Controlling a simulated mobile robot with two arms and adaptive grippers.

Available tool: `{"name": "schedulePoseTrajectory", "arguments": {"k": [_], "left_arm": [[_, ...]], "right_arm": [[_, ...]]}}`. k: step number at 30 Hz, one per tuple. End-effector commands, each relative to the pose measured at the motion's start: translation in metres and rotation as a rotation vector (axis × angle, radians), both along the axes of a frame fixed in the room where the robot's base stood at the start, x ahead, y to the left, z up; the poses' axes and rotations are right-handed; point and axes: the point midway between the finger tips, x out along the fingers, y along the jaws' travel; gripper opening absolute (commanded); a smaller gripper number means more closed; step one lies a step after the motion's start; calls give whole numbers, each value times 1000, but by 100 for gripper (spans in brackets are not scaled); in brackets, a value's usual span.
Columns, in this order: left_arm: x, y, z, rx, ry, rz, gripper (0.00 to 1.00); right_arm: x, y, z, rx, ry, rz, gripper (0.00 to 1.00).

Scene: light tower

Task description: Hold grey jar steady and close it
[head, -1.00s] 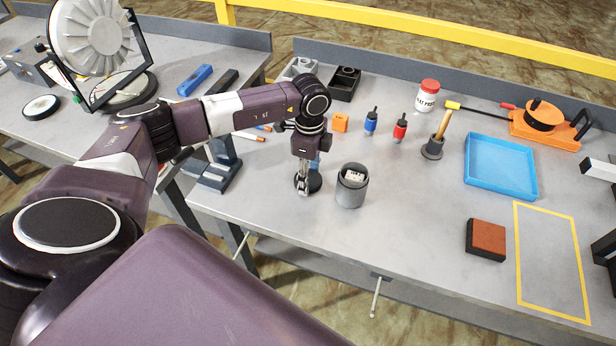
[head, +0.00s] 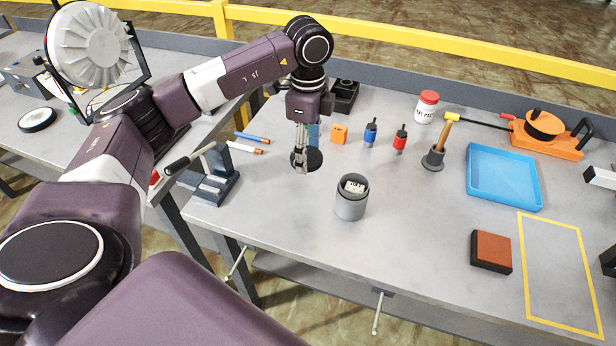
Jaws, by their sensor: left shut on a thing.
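The grey jar (head: 350,209) stands upright and open on the workbench, with a small white item with dark markings (head: 353,187) inside. My left gripper (head: 302,166) points down, to the left of the jar and a little behind it. It is shut on a dark round lid (head: 314,160), which is apart from the jar. The gripper hides part of the lid, and its height above the bench is hard to judge. My right gripper is not in view.
A blue tray (head: 503,205) and red-brown block (head: 491,251) lie right. Bench around the jar is clear.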

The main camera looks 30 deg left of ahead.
Motion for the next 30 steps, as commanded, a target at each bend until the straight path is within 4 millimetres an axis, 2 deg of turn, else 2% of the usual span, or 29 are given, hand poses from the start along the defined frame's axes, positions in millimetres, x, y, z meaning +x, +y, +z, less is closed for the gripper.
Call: {"name": "schedulePoseTrajectory", "arguments": {"k": [4, 10, 15, 24, 30], "left_arm": [[1, -1, 35, -1, -4, 0, 47], [1, -1, 64, 0, -2, -1, 47], [0, 0, 72, 0, 0, 0, 47], [0, 0, 72, 0, 1, 0, 47], [1, -4, 72, -1, 2, -56, 47]], "right_arm": [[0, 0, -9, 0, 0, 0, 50], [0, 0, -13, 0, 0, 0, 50], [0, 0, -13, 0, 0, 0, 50], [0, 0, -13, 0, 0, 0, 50], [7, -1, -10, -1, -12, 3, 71]]}}
